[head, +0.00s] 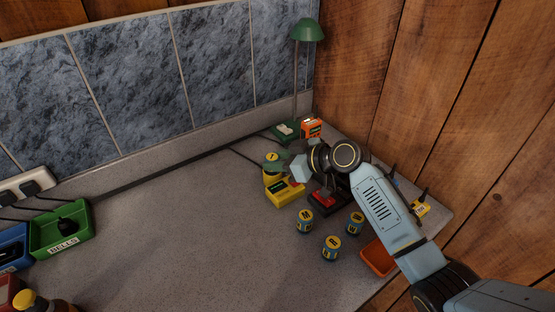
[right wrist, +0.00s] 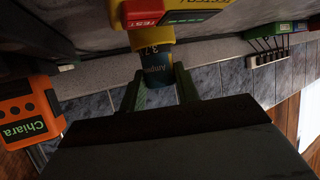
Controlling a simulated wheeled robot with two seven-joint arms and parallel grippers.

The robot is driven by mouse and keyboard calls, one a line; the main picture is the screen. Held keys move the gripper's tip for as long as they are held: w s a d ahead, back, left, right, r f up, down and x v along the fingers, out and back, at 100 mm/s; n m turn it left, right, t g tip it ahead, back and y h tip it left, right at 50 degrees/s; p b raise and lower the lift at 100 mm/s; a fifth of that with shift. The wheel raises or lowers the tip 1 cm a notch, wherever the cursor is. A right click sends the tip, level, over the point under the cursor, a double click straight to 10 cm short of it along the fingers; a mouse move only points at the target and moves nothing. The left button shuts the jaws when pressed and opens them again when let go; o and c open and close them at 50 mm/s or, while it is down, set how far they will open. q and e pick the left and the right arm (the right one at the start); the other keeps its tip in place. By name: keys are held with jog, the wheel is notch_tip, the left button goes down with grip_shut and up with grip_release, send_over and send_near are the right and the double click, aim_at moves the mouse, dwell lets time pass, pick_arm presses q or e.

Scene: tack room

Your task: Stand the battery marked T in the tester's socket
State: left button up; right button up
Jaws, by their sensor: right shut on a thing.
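The yellow tester (head: 287,196) with a red button stands on the counter. It also shows at the top of the right wrist view (right wrist: 190,10). My right gripper (head: 277,167) is over its left end, shut on an upright battery (head: 272,157) with a yellow top. In the right wrist view the battery's blue side (right wrist: 156,68) shows between my green fingers (right wrist: 160,90). It lines up with a yellow part marked 3.7 beside the tester. I cannot tell how deep it sits in the socket, nor read its letter. My left gripper is not in view.
Several loose items stand nearby: a front battery (head: 330,248), a left battery (head: 304,222) and a right battery (head: 354,223). An orange box (head: 311,128) and a green lamp (head: 307,30) are behind. An orange tray (head: 377,258) lies right. The counter's left middle is clear.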

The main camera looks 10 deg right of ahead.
jog(key=shift+f, duration=0.25)
jog(key=o, duration=0.7)
jog(key=shift+r, duration=0.1)
jog(key=shift+p+v, duration=0.7)
jog(key=shift+v, duration=0.7)
jog(key=shift+p+v, duration=1.15)
jog(key=shift+v, duration=1.5)
jog(key=v, duration=0.3)
jog(key=shift+p, duration=0.4)
